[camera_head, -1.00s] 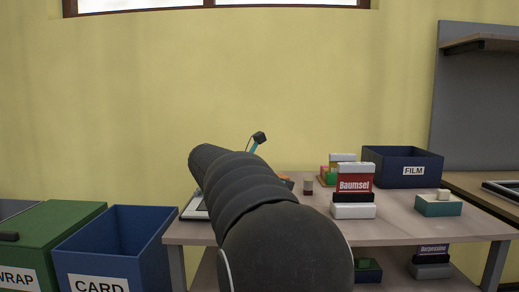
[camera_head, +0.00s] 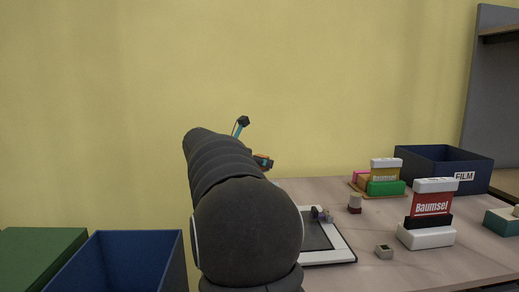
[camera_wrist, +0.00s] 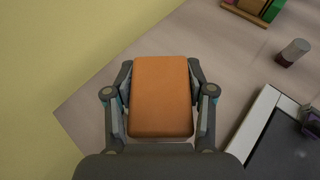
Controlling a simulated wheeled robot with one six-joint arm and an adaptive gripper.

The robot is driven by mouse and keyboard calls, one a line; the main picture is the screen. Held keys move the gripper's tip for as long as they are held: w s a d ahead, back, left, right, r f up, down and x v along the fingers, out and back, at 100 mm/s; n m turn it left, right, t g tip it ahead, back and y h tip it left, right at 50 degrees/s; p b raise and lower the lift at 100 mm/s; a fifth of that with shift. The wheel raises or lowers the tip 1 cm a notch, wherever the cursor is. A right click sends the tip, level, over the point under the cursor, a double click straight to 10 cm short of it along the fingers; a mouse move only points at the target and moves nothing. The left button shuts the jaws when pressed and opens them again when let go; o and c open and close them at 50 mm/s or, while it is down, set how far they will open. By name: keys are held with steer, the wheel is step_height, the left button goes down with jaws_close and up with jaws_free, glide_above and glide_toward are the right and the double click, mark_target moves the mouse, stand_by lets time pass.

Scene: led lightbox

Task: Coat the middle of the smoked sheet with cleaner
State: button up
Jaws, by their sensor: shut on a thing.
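My gripper (camera_wrist: 160,100) is shut on an orange block-like thing with rounded corners (camera_wrist: 160,97); I cannot tell from its visible face what it is. The dark smoked sheet (camera_head: 316,237) lies in a white frame on the table, partly hidden by my arm. It also shows at the lower right of the wrist view (camera_wrist: 285,155), so the held thing is to its left. A small purple and grey thing (camera_head: 319,214) stands at the sheet's far edge.
Beyond are Baumsel boxes (camera_head: 432,205) and a blue FILM bin (camera_head: 420,158). A blue bin (camera_head: 125,262) stands left of the table.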

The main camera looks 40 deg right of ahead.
mark_target(266, 169)
steer(key=shift+n+t, duration=0.3)
steer(key=shift+t, duration=0.1)
steer(key=d, duration=0.4)
steer(key=shift+w+r+p, duration=0.3)
steer(key=shift+w+r, duration=0.05)
steer(key=shift+r, duration=0.05)
steer(key=shift+a+f, duration=0.1)
steer(key=shift+f, duration=0.9)
step_height(266, 169, down, 4)
steer(key=b, duration=0.3)
steer(key=shift+b, duration=0.3)
steer(key=shift+f, duration=0.65)
stand_by(0.8)
step_height(266, 169, up, 3)
steer(key=p, duration=0.3)
steer(key=shift+r, duration=2.2)
